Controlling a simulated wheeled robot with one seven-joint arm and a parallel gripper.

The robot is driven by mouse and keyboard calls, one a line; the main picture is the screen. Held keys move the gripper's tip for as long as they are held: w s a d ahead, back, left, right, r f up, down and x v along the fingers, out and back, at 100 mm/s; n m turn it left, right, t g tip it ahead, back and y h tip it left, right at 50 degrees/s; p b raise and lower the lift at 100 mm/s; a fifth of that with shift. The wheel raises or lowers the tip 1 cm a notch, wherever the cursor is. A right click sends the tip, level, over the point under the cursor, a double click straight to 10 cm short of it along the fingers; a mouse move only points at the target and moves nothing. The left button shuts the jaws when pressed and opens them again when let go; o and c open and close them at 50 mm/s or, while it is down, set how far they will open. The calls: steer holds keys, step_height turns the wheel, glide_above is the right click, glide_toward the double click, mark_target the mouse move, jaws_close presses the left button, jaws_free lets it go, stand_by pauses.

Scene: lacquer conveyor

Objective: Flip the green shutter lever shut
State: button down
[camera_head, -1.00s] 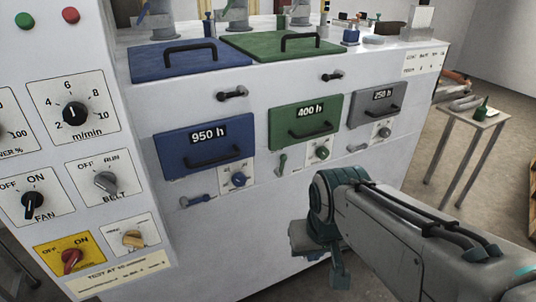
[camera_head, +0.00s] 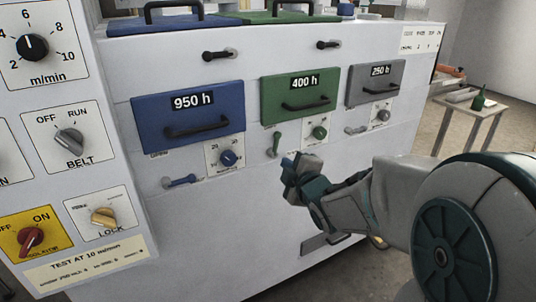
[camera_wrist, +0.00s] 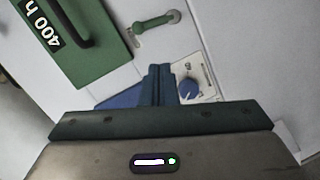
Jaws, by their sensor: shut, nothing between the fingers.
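The green shutter lever (camera_head: 277,144) stands roughly upright under the green 400 h drawer (camera_head: 300,95). In the wrist view the lever (camera_wrist: 155,23) shows whole, its round pivot at the right end and its handle toward the drawer (camera_wrist: 75,35). My gripper (camera_head: 290,165) is just below and right of the lever in the head view. In the wrist view its fingertips (camera_wrist: 158,70) are together, with nothing between them, and show apart from the lever.
A blue lever (camera_head: 180,181) and blue dial (camera_head: 228,158) sit under the 950 h drawer (camera_head: 188,115). The blue dial (camera_wrist: 188,88) lies close beside my fingers in the wrist view. A green dial (camera_head: 319,133) and a grey lever (camera_head: 356,129) are to the right.

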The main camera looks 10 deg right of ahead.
mark_target(275, 144)
steer(key=a+n+y, duration=0.1)
steer(key=n+t+y+b, duration=0.1)
steer(key=n, duration=0.1)
steer(key=shift+w+a+f+t, duration=0.15)
steer(key=shift+w+a+t, duration=0.15)
steer(key=shift+w+a, duration=0.1)
steer(key=x, duration=1)
steer(key=shift+w, duration=0.15)
steer(key=d, duration=0.1)
steer(key=w+d, duration=0.1)
steer(key=shift+d+f, duration=0.3)
steer(key=shift+w+d+f, duration=0.1)
steer(key=shift+w+d, duration=0.15)
steer(key=shift+d, duration=0.25)
steer(key=shift+a, duration=0.1)
